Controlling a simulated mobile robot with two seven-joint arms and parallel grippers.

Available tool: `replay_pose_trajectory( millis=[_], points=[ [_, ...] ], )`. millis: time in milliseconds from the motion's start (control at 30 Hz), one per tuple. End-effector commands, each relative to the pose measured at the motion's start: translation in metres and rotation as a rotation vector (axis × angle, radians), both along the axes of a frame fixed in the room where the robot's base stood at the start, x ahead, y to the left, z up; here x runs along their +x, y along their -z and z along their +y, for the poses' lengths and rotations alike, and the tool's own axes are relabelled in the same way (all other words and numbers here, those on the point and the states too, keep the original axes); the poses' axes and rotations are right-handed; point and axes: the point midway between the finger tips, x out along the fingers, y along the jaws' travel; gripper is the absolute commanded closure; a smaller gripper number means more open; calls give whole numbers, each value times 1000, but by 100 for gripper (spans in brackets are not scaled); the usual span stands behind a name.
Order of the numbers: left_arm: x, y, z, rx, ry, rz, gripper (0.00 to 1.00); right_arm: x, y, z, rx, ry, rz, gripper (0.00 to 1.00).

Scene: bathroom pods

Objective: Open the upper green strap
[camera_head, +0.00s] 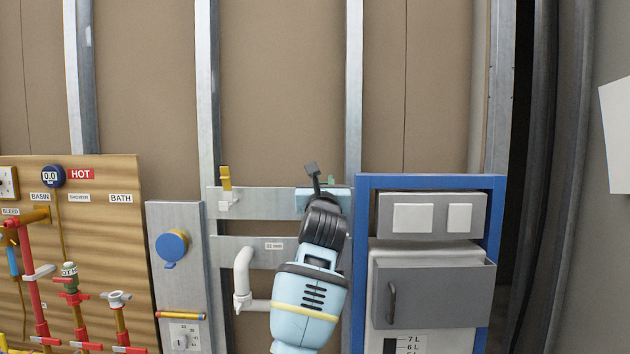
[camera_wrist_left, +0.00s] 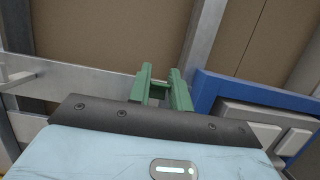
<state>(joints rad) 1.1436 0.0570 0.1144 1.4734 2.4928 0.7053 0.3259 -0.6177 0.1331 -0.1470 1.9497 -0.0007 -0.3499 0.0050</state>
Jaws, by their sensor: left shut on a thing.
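The exact contact is hidden. My right gripper is in neither view.
A yellow strap (camera_head: 225,178) stands up on the same upper rail (camera_head: 265,200) to the left. A lower rail (camera_head: 225,250) and a white bent pipe (camera_head: 243,270) are below. A blue frame (camera_head: 430,181) with grey boxes stands close on the right.

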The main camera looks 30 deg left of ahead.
Motion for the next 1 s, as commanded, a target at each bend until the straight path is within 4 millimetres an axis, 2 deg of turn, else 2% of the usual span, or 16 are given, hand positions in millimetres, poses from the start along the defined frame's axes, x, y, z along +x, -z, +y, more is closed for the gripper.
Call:
replay_pose_trajectory(
  millis=[33,500,1000],
  points=[
    [-1,-11,1,-20,0,25,100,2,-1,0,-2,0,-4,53],
    [16,-25,9,-248,5,399,100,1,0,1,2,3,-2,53],
    [26,-29,15,-365,2,593,100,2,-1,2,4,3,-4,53]
  ],
)
